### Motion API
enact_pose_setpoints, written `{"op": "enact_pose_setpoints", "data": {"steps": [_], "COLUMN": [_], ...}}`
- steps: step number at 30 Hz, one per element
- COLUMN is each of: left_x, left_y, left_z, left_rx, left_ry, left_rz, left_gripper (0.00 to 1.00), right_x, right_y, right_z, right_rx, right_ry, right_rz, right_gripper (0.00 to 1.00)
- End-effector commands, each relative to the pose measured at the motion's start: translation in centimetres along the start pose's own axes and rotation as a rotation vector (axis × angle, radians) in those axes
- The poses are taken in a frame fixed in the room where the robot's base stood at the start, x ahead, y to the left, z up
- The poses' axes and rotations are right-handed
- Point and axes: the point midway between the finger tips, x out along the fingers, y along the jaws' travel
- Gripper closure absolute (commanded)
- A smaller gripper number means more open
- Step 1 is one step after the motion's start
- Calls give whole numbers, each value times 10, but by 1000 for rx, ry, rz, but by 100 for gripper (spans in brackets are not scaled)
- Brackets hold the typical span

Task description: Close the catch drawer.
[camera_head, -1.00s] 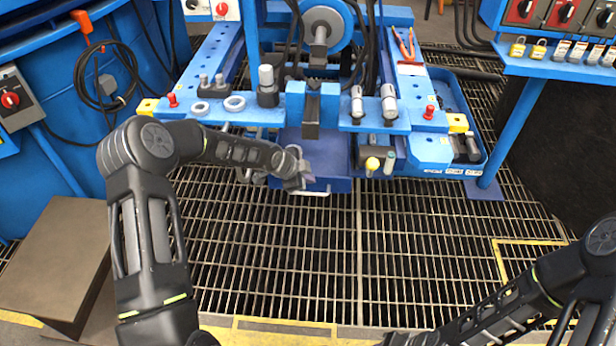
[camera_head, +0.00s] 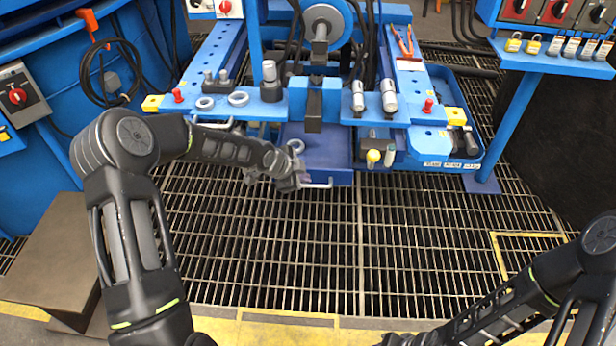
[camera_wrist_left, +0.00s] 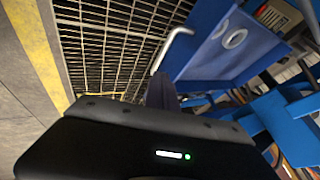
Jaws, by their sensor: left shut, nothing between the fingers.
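The catch drawer (camera_head: 322,142) is a blue tray that sticks out from under the front beam of the blue machine, with a pale handle (camera_head: 318,184) on its front. A grey ring lies inside it near its left side. The drawer also shows in the left wrist view (camera_wrist_left: 215,62), with its handle (camera_wrist_left: 172,45) and the ring (camera_wrist_left: 235,38). My left gripper (camera_head: 302,180) is shut and empty at the front left of the drawer, close to the handle; I cannot tell if it touches. My right gripper is out of view; only its arm shows at the lower right.
The blue front beam (camera_head: 440,112) above the drawer carries rings, cylinders and knobs. A second blue tray (camera_head: 465,160) stands at the right. The grated floor (camera_head: 280,250) in front is clear. A brown box (camera_head: 45,255) stands at the left.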

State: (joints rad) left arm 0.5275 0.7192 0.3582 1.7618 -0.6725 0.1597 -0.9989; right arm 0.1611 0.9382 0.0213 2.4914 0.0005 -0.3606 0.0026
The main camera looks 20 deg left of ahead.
Motion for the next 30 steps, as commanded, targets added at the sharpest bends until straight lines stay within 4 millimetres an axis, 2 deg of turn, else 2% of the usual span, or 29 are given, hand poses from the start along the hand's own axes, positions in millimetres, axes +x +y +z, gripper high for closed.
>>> {"op": "enact_pose_setpoints", "data": {"steps": [1,3,9,30], "left_x": [-15,-28,-51,-54], "left_y": [-3,-2,0,0], "left_z": [0,0,0,0], "left_rx": [-1,0,0,-26], "left_ry": [-2,-2,-1,1], "left_rz": [-2,-2,0,-1], "left_gripper": [100,100,100,100], "right_x": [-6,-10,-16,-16], "right_y": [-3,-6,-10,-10], "right_z": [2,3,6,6], "right_rx": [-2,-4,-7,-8], "right_ry": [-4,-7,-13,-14], "right_rz": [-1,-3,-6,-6], "right_gripper": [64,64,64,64]}}
